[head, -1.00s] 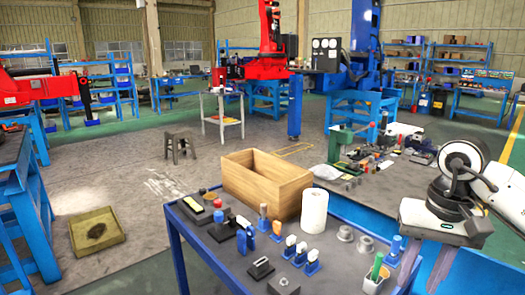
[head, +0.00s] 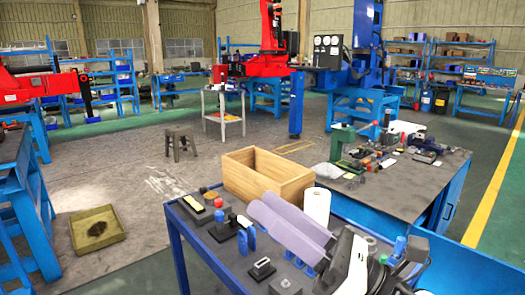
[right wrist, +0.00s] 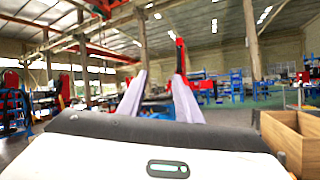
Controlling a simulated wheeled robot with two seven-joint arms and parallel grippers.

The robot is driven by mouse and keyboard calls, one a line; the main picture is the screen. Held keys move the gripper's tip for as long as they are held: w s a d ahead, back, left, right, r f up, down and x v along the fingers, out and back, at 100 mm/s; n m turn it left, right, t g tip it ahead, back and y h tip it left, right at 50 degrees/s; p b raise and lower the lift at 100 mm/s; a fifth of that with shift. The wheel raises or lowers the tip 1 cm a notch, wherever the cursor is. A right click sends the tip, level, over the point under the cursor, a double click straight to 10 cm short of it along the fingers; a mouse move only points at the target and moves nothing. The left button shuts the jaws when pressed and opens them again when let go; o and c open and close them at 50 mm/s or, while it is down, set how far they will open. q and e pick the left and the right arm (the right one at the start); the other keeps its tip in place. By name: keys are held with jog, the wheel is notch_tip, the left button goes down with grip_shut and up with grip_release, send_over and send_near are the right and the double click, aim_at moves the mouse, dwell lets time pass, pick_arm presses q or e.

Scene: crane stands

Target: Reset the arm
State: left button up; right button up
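My right gripper (head: 261,202) reaches in from the lower right of the head view, over the blue-framed table and pointing toward the wooden box. Its two long lavender fingers stand apart with nothing between them; the right wrist view also shows the gripper (right wrist: 160,76) with a clear gap. In the head view it hides part of the tabletop and several small items. My left gripper is in neither view.
The open wooden box (head: 262,188) and a white paper roll (head: 316,207) stand close to the right fingers. Small blue and black stands (head: 262,268) crowd the tabletop. A second workbench (head: 410,185) holds tools. A stool (head: 181,140) stands on open floor.

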jog(key=w+d+f+m+t+h, duration=0.2)
jog(key=d+f+m+t+h, duration=0.2)
jog(key=d+m+h, duration=0.55)
jog(key=w+d+f+m+t+h, duration=0.35)
jog(key=m+t+h, duration=0.2)
jog(key=m, duration=0.95)
jog(key=s+d+f+m+g+h, duration=0.3)
jog(key=d+f+m+g+h, duration=0.2)
jog(key=f+m, duration=0.45)
jog(key=s+d+f+m+g, duration=0.1)
jog(key=s+f+m+g, duration=0.45)
jog(key=s+f, duration=0.65)
jog(key=s+d+f+m+g, duration=0.1)
jog(key=s+f+m+g, duration=0.3)
jog(key=s+f+g, duration=0.55)
jog(key=a+f+t+y, duration=0.1)
jog(key=a+f+t, duration=0.1)
jog(key=f, duration=0.4)
jog(key=a+f+t+y, duration=0.1)
jog(key=a+f+t, duration=0.1)
jog(key=f+t, duration=0.3)
jog(key=shift+a+f, duration=0.35)
jog(key=shift+f, duration=0.15)
jog(key=shift+w+n, duration=0.1)
jog(key=shift+n, duration=0.15)
